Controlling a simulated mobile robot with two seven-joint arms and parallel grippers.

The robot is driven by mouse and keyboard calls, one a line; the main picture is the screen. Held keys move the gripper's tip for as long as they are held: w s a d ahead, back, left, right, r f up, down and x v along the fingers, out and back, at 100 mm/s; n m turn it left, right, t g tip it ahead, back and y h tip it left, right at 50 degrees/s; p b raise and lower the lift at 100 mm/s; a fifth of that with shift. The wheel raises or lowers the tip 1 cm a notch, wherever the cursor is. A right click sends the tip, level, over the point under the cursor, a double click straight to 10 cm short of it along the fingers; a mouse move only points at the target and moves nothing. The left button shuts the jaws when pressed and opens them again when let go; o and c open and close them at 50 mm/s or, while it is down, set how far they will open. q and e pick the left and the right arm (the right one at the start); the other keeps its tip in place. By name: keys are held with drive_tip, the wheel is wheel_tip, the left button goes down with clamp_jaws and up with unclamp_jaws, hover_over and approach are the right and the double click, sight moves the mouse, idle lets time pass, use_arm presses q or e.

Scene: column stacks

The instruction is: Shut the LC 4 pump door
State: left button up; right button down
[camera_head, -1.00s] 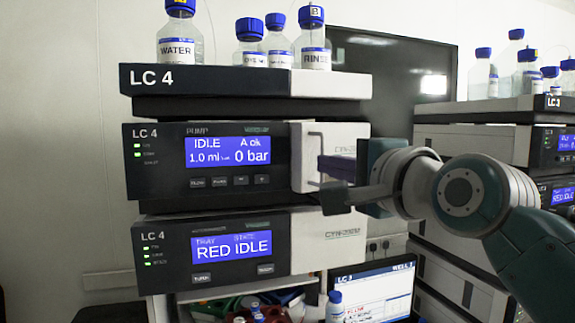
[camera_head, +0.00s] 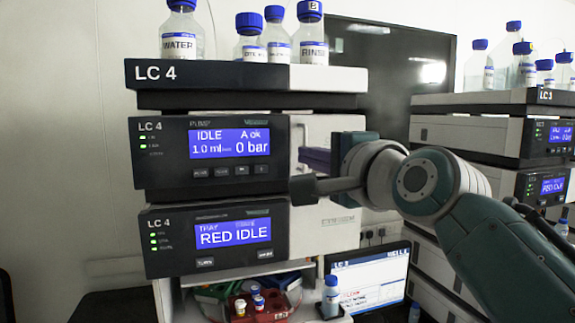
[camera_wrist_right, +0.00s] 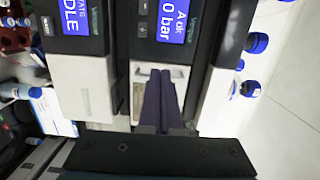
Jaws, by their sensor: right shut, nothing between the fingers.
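The LC 4 pump (camera_head: 212,152) is the upper module of the left stack, with a blue screen reading IDLE and 0 bar. Its white door (camera_head: 335,124) is at the right end of the front and looks flush or nearly so; a small gap cannot be ruled out. My right gripper (camera_head: 303,158) is shut and empty, its purple fingers pointing at the door. In the right wrist view the fingertips (camera_wrist_right: 160,73) are at the pale door by its handle recess; contact is hard to tell. My left gripper is not in view.
Bottles stand on top of the stack, including the WATER bottle (camera_head: 181,35). The LC 4 tray module (camera_head: 220,236) is directly below the pump. A monitor (camera_head: 368,280) and a red vial rack (camera_head: 262,308) are lower down. The LC 3 stack (camera_head: 480,130) stands at right.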

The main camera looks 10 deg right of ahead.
drive_tip(key=s+a+b, duration=0.1)
drive_tip(key=s+b, duration=0.3)
drive_tip(key=s, duration=0.6)
use_arm(q)
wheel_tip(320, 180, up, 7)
drive_tip(key=p, duration=1.1)
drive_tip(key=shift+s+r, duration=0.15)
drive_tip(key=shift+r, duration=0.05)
use_arm(e)
drive_tip(key=s+d+f+n+g+h, duration=0.1)
drive_tip(key=s+f+n+g, duration=0.3)
drive_tip(key=s, duration=0.5)
drive_tip(key=s+d+f+n+g+h, duration=0.1)
drive_tip(key=s+d+f+n+g, duration=0.2)
drive_tip(key=s, duration=0.6)
drive_tip(key=s+d+f+n+g+h, duration=0.1)
drive_tip(key=s+f+n+g, duration=0.5)
drive_tip(key=s+f+n, duration=0.2)
drive_tip(key=shift+s+d+f+n+g+h, duration=0.35)
drive_tip(key=shift+s+n, duration=0.4)
drive_tip(key=shift+n, duration=0.45)
drive_tip(key=shift+r, duration=0.1)
